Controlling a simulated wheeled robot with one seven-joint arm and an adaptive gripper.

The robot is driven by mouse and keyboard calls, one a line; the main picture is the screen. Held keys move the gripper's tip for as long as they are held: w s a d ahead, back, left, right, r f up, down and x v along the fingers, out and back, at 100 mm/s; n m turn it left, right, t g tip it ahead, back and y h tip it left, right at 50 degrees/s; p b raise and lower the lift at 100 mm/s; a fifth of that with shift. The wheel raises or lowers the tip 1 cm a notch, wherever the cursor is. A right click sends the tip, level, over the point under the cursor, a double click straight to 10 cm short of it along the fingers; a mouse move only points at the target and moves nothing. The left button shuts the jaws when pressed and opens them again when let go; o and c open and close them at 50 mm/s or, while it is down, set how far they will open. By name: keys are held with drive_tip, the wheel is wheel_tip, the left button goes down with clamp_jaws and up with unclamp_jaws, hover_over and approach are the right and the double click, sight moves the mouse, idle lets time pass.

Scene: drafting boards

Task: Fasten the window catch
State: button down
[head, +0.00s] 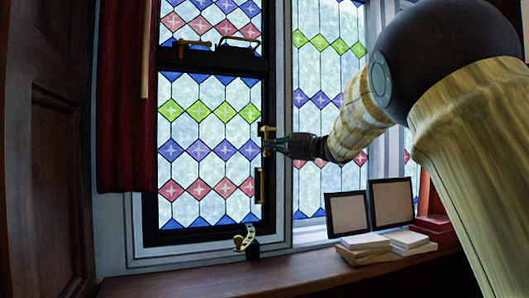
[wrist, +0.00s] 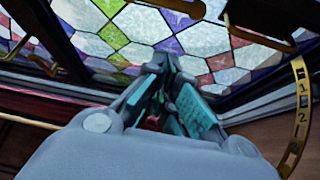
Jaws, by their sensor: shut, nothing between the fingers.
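The stained-glass window (head: 210,125) has a dark frame and stands closed, as far as I can tell. A small brass catch (head: 267,131) is on the right edge of its frame, and a brass upright handle (head: 260,186) sits just below. My gripper (head: 270,147) is at the catch in the head view; I cannot tell whether it touches it. In the wrist view my gripper (wrist: 165,75) has its fingers together and empty, in front of the coloured glass (wrist: 130,30). A curved brass strip with numbers (wrist: 300,85) shows at the right there.
A brass and white fitting (head: 244,238) stands at the bottom of the frame on the wooden sill (head: 200,275). Two dark picture frames (head: 348,213) and white books (head: 372,242) stand to the right. A red curtain (head: 126,110) hangs at left.

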drive_tip(key=shift+v, duration=1)
drive_tip(key=shift+r, duration=0.1)
